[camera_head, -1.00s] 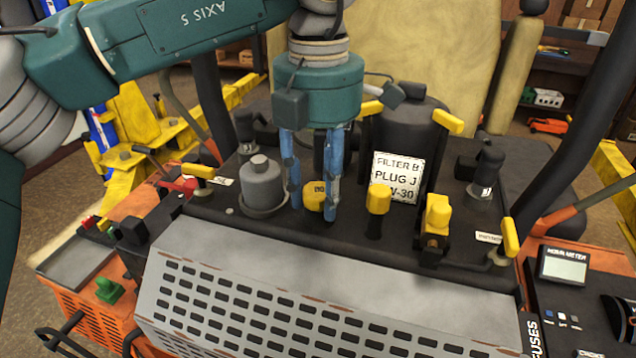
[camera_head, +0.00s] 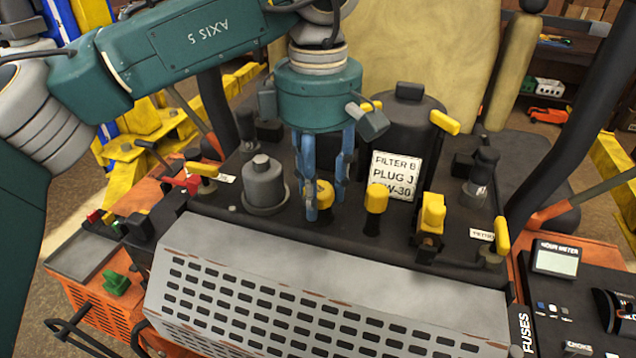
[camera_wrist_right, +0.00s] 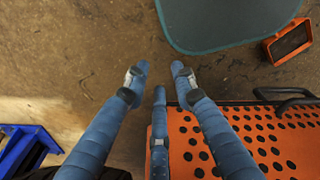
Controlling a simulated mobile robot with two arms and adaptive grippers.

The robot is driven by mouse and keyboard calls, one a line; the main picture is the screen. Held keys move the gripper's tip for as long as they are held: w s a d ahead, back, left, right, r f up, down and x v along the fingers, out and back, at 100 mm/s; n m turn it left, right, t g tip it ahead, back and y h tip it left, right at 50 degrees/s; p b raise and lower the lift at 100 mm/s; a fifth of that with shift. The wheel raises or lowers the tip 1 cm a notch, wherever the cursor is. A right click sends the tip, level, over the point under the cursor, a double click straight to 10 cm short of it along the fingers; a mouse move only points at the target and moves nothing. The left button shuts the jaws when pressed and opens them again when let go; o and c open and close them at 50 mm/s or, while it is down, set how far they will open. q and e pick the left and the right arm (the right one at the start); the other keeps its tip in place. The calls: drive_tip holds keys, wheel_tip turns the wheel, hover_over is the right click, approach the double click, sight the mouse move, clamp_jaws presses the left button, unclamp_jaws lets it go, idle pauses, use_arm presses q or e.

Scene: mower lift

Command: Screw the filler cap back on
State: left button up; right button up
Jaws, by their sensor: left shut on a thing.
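The filler cap appears to be the small yellow cap (camera_head: 325,197) low on the black deck, in the head view. My left gripper (camera_head: 326,200) points straight down over it. Its blue fingers are shut on the cap, one in front to the left and others behind to the right. The fingers partly hide the cap, and its seat and thread cannot be seen. My right gripper (camera_wrist_right: 157,75) shows in the right wrist view with its blue fingers spread. It is open and empty, above the brown floor beside an orange perforated panel (camera_wrist_right: 240,140).
A grey capped fitting (camera_head: 264,184) stands left of the gripper. A yellow-topped knob (camera_head: 376,199) stands close on the right, with a black canister (camera_head: 408,125) and its label (camera_head: 395,175) behind. Yellow-handled levers (camera_head: 432,215) stand farther right. A grey slotted cover (camera_head: 300,290) slopes down in front.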

use_arm(q)
drive_tip(key=shift+m, duration=0.3)
drive_tip(key=m, duration=0.3)
drive_tip(key=shift+d, duration=0.1)
drive_tip(key=shift+c, duration=0.5)
drive_tip(key=shift+m, duration=1.6)
drive_tip(key=shift+m, duration=0.7)
drive_tip(key=shift+o, duration=0.5)
drive_tip(key=m, duration=0.4)
drive_tip(key=shift+m, duration=0.4)
